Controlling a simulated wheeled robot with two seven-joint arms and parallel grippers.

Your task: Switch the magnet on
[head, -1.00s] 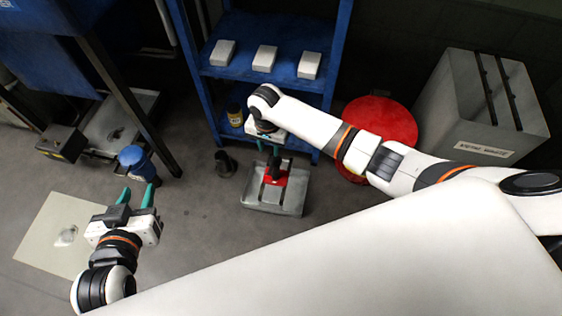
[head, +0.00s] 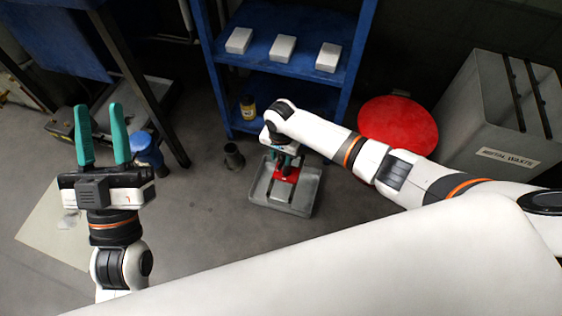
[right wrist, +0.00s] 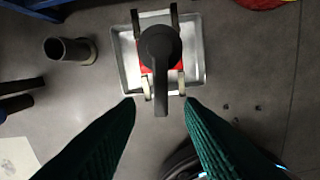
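The magnet is a red block (head: 286,174) with black parts on it, standing in a shallow grey metal tray (head: 300,206) on the floor. In the right wrist view its black round-topped lever (right wrist: 160,50) points toward my fingers and hides much of the red body (right wrist: 146,70). My right gripper (right wrist: 160,104) is open, its dark green fingers on either side of the lever's end line, with nothing seen between their tips. In the head view my right gripper (head: 285,156) is right above the magnet, partly hidden by its wrist. My left gripper (head: 99,108) is open and empty, raised at the left.
A blue shelf (head: 285,75) with white boxes (head: 283,48) stands behind the tray. A dark cup-like cylinder (head: 233,155) is left of the tray. A red round lid (head: 398,122) and a grey metal waste bin (head: 485,120) stand at the right.

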